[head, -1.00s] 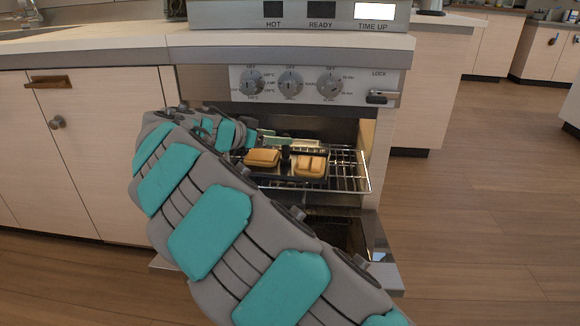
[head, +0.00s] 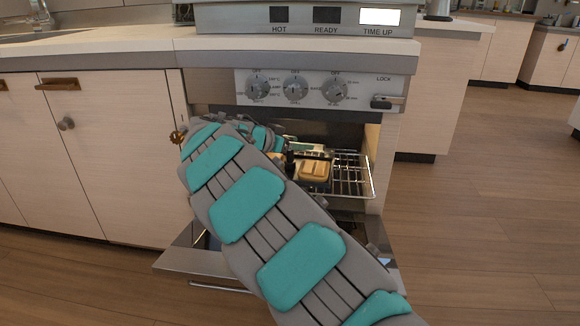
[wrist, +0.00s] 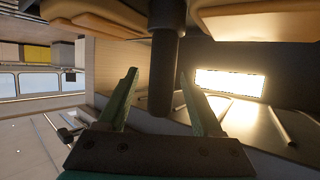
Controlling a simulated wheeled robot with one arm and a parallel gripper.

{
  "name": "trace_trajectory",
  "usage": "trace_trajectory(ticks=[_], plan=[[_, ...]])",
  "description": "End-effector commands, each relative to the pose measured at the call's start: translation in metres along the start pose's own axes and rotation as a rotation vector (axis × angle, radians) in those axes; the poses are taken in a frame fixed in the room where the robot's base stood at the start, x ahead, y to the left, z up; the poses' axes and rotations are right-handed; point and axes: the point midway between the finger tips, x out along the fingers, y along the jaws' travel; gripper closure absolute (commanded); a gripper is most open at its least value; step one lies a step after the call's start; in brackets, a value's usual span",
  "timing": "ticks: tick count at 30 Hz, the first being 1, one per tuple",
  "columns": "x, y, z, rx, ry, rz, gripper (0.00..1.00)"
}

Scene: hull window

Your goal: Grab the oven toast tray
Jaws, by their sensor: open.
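The toast tray is a dark tray in the open oven, carrying golden toast (head: 315,171); my arm hides its left part in the head view. In the wrist view its dark, rod-like handle (wrist: 165,65) comes down between toast pieces at the top left and top right. My gripper (wrist: 158,73) is open, with one green finger on each side of the handle. Gaps show between the handle and both fingers. In the head view my gripper is mostly hidden behind my arm.
The tray is on a wire rack (head: 352,175) inside the oven. The oven door (head: 190,262) hangs open below, under my arm. A panel with several knobs (head: 296,89) is just above the opening. Open floor (head: 490,220) lies to the right.

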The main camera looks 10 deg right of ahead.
Motion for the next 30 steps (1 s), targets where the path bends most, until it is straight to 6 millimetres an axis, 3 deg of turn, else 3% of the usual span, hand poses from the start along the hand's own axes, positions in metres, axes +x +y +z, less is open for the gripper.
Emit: trace_trajectory(ticks=[2, 19, 30], plan=[[-0.0002, 0.0000, 0.0000, 0.000, 0.000, 0.000, 0.34], [-0.0005, -0.0002, 0.0001, -0.001, 0.000, -0.001, 0.98], [-0.0005, -0.0002, 0.0001, -0.001, 0.000, -0.001, 1.00]])
